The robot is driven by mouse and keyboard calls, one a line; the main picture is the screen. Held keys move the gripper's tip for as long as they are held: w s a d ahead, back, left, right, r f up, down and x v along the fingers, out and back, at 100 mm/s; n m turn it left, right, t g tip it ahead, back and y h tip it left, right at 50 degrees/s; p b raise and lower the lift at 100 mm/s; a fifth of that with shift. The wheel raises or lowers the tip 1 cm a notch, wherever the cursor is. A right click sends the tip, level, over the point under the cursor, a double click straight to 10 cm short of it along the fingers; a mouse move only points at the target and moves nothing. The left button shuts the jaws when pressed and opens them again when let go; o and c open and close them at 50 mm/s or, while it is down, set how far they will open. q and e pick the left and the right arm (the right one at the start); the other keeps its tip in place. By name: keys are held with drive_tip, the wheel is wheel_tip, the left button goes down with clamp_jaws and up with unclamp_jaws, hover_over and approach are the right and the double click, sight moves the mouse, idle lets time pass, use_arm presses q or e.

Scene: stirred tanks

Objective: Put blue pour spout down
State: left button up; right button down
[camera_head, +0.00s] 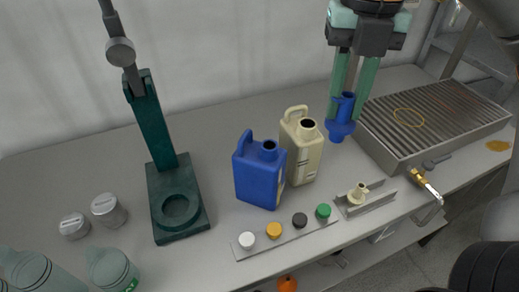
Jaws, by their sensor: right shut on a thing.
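The blue pour spout (341,129) is upright, with its narrow neck up and its wide flared end down. It is at the back of the counter, right of the cream jug and beside the left edge of the ribbed metal drain tray. My right gripper (347,103) comes down from above, and its green fingers are shut on the spout's neck. The spout's lower end is at or just above the counter; I cannot tell if it touches. My left gripper is not in view.
A blue jug (259,178) and a cream jug (304,152) stand left of the spout. The drain tray (434,118) has a brass tap (419,177). In front are a strip of coloured caps (287,237) and a metal bracket with a cream spout (358,194). A green stand (174,193) is left.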

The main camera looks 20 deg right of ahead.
drive_tip(key=w+a+f, duration=0.1)
drive_tip(key=w+f, duration=0.3)
drive_tip(key=w+a+f, duration=0.1)
drive_tip(key=w+f, duration=0.3)
drive_tip(key=w+a+f, duration=0.2)
drive_tip(key=w+f, duration=0.3)
drive_tip(key=shift+w+a+b, duration=0.1)
drive_tip(key=shift+b, duration=0.2)
drive_tip(key=shift+f+b, duration=0.35)
drive_tip(key=shift+f, duration=0.1)
drive_tip(key=c, duration=0.7)
unclamp_jaws()
drive_tip(key=shift+r, duration=0.15)
